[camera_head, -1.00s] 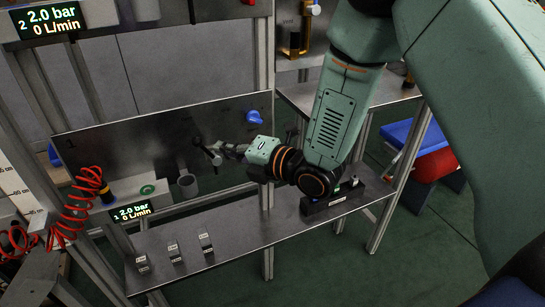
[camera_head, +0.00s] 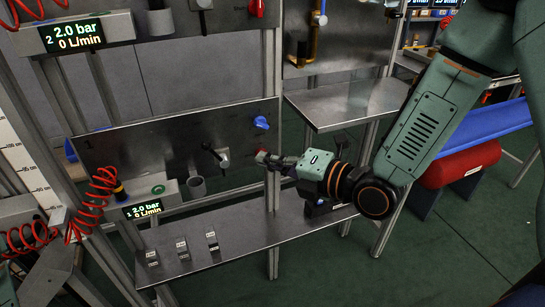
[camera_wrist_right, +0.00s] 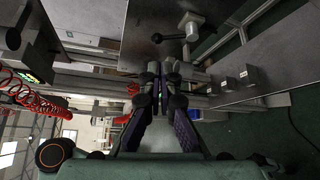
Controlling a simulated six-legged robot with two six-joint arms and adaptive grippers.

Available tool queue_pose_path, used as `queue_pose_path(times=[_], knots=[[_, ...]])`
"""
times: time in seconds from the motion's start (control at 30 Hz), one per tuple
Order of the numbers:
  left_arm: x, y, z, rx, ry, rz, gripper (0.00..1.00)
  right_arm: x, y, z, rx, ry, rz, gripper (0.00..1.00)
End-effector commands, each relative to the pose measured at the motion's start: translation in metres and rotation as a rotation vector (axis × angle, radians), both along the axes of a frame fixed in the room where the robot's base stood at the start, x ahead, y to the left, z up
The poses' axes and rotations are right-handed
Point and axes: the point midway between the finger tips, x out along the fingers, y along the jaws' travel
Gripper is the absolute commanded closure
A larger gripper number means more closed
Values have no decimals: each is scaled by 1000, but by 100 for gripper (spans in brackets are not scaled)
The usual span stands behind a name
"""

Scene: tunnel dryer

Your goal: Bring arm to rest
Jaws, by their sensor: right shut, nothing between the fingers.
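My right arm comes in from the upper right in the head view. Its gripper (camera_head: 272,160) points left, in front of the right end of the lower metal panel (camera_head: 150,140). The gripper is shut and empty; in the right wrist view its dark fingers (camera_wrist_right: 162,85) are together with nothing between them. A lever handle with a dark knob (camera_head: 215,155) on the panel stands apart, left of the gripper. My left gripper is not in view.
A metal shelf (camera_head: 225,250) below carries several small labelled blocks. A red coiled hose (camera_head: 85,215) hangs at the left. A blue knob (camera_head: 261,122) is above the gripper. A red cylinder (camera_head: 460,165) lies at the right by a blue surface. Green floor is free in front.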

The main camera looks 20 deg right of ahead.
Motion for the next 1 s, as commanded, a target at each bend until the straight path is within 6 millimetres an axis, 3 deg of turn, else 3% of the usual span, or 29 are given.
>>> queue_pose_path(times=[0.7,0.87,1.0], knots=[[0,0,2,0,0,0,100,-7,-3,2,16,10,-2,100],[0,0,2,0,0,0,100,-7,-5,-4,163,142,-50,100],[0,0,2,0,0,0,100,-7,-15,-20,380,364,-181,100]])
